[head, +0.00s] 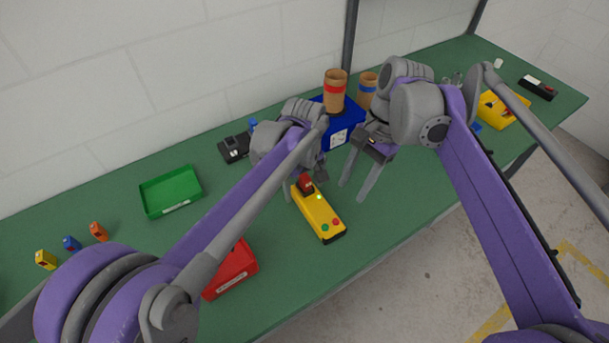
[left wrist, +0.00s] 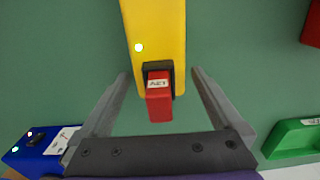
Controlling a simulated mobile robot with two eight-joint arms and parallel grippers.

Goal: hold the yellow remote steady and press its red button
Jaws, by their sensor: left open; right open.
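The yellow remote (head: 316,212) lies on the green table. Its near end has a red button (head: 335,222) beside a green button (head: 325,228), and a small light glows on its top. A labelled red block in a dark frame sits at its far end; in the left wrist view this red block (left wrist: 159,97) lies between my fingers. My left gripper (head: 303,186) is open around the remote's far end, with a gap on each side in the left wrist view (left wrist: 160,76). My right gripper (head: 354,192) is open and empty, pointing down to the right of the remote.
A green tray (head: 171,192) is at the left and a red tray (head: 231,270) is nearer, partly behind my left arm. A blue bin (head: 345,122) with brown cups stands behind the grippers. Another yellow item (head: 502,110) lies at the far right. Table right of the remote is clear.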

